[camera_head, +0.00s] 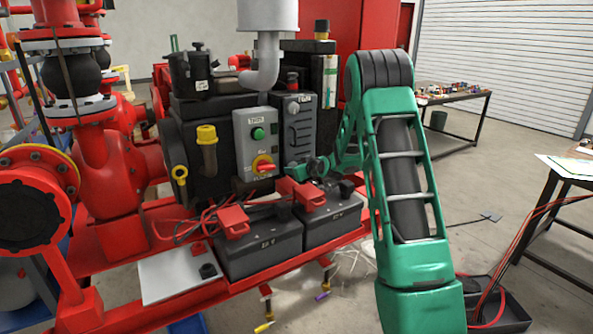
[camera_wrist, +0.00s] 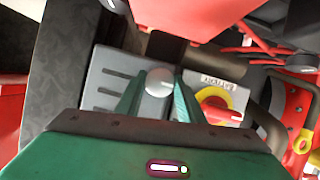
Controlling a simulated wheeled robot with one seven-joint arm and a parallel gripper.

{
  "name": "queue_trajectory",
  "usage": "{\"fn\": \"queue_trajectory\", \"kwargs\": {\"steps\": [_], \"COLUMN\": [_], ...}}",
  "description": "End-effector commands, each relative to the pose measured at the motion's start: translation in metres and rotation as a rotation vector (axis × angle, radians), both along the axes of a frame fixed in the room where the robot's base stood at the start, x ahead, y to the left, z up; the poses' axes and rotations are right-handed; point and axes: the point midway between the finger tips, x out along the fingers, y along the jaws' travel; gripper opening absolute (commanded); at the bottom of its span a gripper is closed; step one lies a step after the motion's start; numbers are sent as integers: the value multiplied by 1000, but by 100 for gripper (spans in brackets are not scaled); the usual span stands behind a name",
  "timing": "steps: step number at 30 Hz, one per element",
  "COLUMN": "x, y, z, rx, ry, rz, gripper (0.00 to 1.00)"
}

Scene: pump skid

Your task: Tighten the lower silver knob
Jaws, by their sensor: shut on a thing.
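The lower silver knob (camera_wrist: 158,82) is a small round pale knob on a grey slotted panel (camera_wrist: 103,75). In the wrist view it sits between the two green fingers of my gripper (camera_wrist: 159,95), which is shut on it. In the head view the slotted panel (camera_head: 299,125) stands upright right of the grey control box. There my gripper (camera_head: 297,171) is at the panel's lower end, and the lower knob cannot be made out behind it.
A control box (camera_head: 256,140) with a green button and a red-yellow rotary switch (camera_head: 263,166) stands close left of my gripper. Two dark batteries (camera_head: 262,245) with red terminal covers and red cables lie below. A grey exhaust pipe (camera_head: 265,62) rises above.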

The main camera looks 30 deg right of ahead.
Motion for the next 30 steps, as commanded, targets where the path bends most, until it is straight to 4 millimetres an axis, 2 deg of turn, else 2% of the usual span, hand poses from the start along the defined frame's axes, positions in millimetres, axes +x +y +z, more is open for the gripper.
{"fn": "queue_trajectory", "kwargs": {"steps": [21, 30], "x": [0, -1], "y": [6, 6], "z": [-4, -6], "rx": [-680, -914], "ry": [-22, -31], "rz": [3, 4], "gripper": [12, 12]}}
